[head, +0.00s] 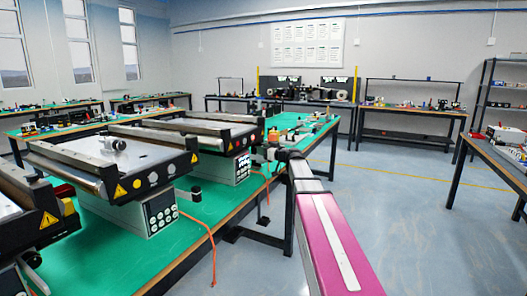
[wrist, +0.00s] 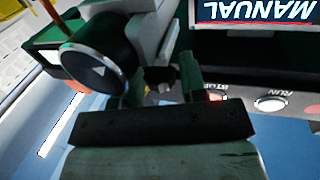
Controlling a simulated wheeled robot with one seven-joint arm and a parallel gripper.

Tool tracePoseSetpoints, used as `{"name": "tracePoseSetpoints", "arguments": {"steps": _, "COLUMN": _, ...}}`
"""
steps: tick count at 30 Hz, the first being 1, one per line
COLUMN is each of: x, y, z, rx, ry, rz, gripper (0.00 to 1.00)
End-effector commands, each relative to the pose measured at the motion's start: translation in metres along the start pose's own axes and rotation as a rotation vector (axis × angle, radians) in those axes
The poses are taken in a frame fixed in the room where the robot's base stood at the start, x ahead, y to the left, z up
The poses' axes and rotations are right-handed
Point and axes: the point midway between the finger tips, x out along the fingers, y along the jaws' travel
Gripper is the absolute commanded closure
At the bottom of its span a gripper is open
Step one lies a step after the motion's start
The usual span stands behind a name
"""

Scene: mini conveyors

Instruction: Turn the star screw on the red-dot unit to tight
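My gripper (head: 262,152) is at the right end of a conveyor unit (head: 228,168) with a lit control panel. The wrist view shows my gripper (wrist: 160,84) with its two fingers apart. A small dark part (wrist: 158,76) lies between or just beyond the fingertips; it may be the star screw, but its shape is unclear and I cannot tell whether the fingers touch it. I cannot make out a red dot marking on any unit.
Other conveyor units stand on the green table (head: 190,222). An orange cable (head: 200,222) hangs over its edge. The floor (head: 400,200) at right is clear.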

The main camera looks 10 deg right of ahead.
Motion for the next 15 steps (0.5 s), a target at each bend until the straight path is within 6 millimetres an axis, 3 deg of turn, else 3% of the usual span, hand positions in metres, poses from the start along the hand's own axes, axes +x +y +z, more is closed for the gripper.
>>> {"name": "tracePoseSetpoints", "arguments": {"steps": 10, "x": 0.0038, "y": -0.0001, "z": 0.0001, "rx": 0.0, "ry": 0.0, "rz": 0.001, "gripper": 0.61}}
{"name": "tracePoseSetpoints", "arguments": {"steps": 11, "x": 0.0038, "y": -0.0001, "z": 0.0001, "rx": 0.0, "ry": 0.0, "rz": 0.001, "gripper": 0.68}}
{"name": "tracePoseSetpoints", "arguments": {"steps": 13, "x": 0.0038, "y": -0.0001, "z": 0.0001, "rx": 0.0, "ry": 0.0, "rz": 0.0, "gripper": 0.9}}
{"name": "tracePoseSetpoints", "arguments": {"steps": 15, "x": 0.0038, "y": -0.0001, "z": 0.0001, "rx": 0.0, "ry": 0.0, "rz": 0.0, "gripper": 0.96}}
